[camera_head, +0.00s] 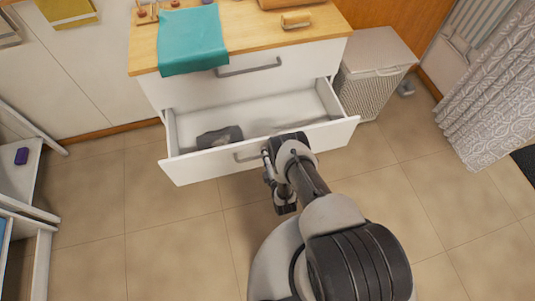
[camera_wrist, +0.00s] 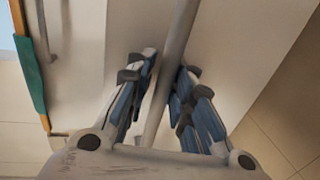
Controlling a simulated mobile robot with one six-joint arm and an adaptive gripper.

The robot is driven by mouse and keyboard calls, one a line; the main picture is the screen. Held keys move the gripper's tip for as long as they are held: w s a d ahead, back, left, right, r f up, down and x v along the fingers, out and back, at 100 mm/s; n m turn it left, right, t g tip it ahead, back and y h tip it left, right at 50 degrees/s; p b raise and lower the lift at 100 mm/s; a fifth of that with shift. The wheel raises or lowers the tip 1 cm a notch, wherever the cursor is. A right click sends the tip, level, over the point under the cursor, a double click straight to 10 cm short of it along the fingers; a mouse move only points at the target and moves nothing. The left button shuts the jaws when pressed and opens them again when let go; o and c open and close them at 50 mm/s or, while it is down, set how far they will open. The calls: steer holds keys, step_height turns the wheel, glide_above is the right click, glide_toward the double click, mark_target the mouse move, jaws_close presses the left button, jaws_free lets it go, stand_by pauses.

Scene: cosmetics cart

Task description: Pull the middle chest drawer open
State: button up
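The white chest (camera_head: 143,92) has a wooden top (camera_head: 240,38). In the head view its upper drawer (camera_head: 300,58) is closed, and the drawer below it, the middle drawer (camera_head: 205,168), stands well out with its inside showing. A dark grey item (camera_head: 219,137) lies in it at the left. My gripper (camera_head: 268,158) is at this drawer's front, partly hidden by my arm. In the wrist view the bar handle (camera_wrist: 182,30) runs between the fingers of my gripper (camera_wrist: 165,68), which are closed in around it. Anything below this drawer is hidden.
A teal cloth (camera_head: 192,40) hangs over the chest's top edge above the upper drawer's handle (camera_head: 250,68). A light hamper (camera_head: 372,75) stands close at the right. A white shelf unit (camera_head: 20,185) is at the left. Tiled floor (camera_head: 170,225) in front is clear.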

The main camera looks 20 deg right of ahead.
steer(key=shift+o, duration=1)
steer(key=shift+s+f, duration=0.1)
steer(key=shift+s, duration=0.2)
steer(key=s+r, duration=0.2)
steer(key=s, duration=0.9)
steer(key=shift+s+r, duration=0.2)
